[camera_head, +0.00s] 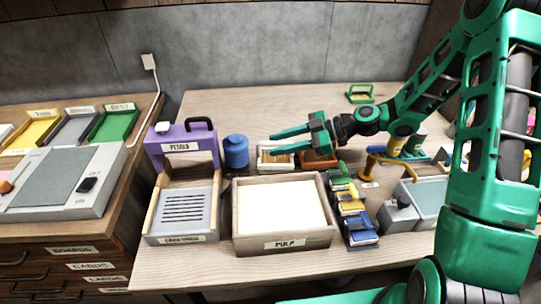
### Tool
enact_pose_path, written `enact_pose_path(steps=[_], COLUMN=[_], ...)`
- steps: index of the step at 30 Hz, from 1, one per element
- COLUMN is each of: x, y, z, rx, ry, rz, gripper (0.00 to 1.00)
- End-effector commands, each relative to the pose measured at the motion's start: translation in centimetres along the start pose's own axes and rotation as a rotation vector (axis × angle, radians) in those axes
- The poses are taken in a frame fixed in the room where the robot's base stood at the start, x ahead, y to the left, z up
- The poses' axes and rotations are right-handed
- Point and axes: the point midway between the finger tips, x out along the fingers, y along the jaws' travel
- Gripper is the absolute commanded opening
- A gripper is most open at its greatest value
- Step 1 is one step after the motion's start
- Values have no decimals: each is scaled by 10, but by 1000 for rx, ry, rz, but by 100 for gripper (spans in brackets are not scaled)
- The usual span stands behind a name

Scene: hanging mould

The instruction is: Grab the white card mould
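A small white-framed mould (264,161) lies on the wooden table, behind the pulp vat and to the right of the blue jar. My green gripper (272,142) reaches in from the right, and its two fingers point left. The fingers are apart with nothing visible between them. They appear above the back part of the white frame and partly cover it. I cannot tell how high above it they are, or whether they touch it. An orange-brown framed mould (318,163) lies directly to its right, partly below my gripper's palm.
The pulp vat (242,240) stands in front and the blue jar (236,151) stands left, beside the purple petals stand (181,160). Several coloured pieces (350,205) line the vat's right side. A green frame (360,93) lies behind; the back-left table is clear.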

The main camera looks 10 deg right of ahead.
Motion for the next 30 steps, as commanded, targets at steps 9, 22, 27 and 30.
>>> enact_pose_path(steps=[9,22,27,30], x=[3,2,-3,-9], y=[0,1,4,7], z=[0,-1,-14,-29], rx=[0,-1,-4,-6], ry=[0,0,-1,-1], rz=[1,1,1,3], gripper=[24,0,0,0])
